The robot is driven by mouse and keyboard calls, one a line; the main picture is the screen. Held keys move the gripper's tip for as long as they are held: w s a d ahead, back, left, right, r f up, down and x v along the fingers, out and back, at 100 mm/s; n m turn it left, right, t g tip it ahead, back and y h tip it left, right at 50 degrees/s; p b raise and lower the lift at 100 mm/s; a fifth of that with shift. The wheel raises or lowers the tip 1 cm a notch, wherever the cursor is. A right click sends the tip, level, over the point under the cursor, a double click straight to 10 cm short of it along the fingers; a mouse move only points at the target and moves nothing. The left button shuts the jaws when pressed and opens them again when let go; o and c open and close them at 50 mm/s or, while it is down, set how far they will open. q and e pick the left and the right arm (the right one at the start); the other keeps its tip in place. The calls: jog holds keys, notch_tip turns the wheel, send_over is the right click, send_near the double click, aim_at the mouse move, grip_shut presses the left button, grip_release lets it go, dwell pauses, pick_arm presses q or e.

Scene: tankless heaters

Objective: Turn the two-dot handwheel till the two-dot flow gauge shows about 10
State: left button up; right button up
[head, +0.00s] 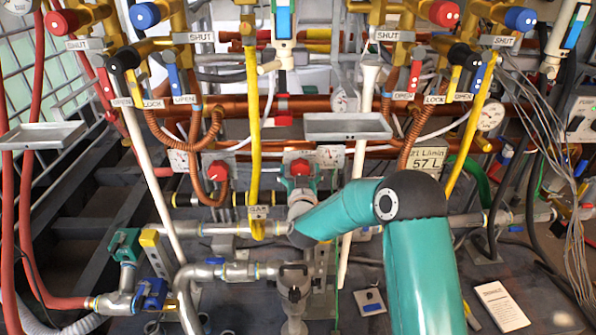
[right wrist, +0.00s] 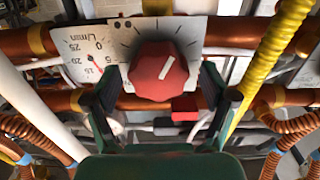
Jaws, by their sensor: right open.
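The two-dot handwheel (right wrist: 158,70) is a red knob with a pale pointer line; two dots show on its plate in the right wrist view. It also shows in the head view (head: 299,167). The white flow gauge (right wrist: 88,55) beside it has a red needle that appears near the 15 mark. It is small in the head view (head: 329,156). My right gripper (right wrist: 161,76) is open, with one finger on each side of the handwheel; contact is unclear. In the head view the right gripper (head: 300,188) is at the handwheel's lower side. My left gripper is not in view.
Another red handwheel (head: 217,170) with a gauge (head: 178,160) stands to the left. A yellow hose (head: 254,130) and a white pipe (head: 362,130) run close on either side. A grey tray (head: 347,126) juts out above. Copper pipes cross behind.

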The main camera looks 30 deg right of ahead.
jog(key=shift+w+d, duration=0.2)
jog(key=shift+w, duration=0.1)
jog(key=shift+c, duration=0.3)
jog(key=c, duration=1.1)
jog(key=shift+a, duration=0.15)
jog(key=shift+m+b, duration=0.3)
jog(key=shift+b, duration=0.4)
jog(key=m+b, duration=0.4)
jog(key=b, duration=0.1)
jog(key=m+b, duration=0.4)
jog(key=b, duration=0.1)
jog(key=shift+s+f, duration=0.1)
jog(key=shift+f, duration=0.1)
jog(key=shift+d+r+m+b, duration=0.15)
jog(key=shift+d+m+b, duration=0.05)
jog(key=shift+m+b, duration=1.3)
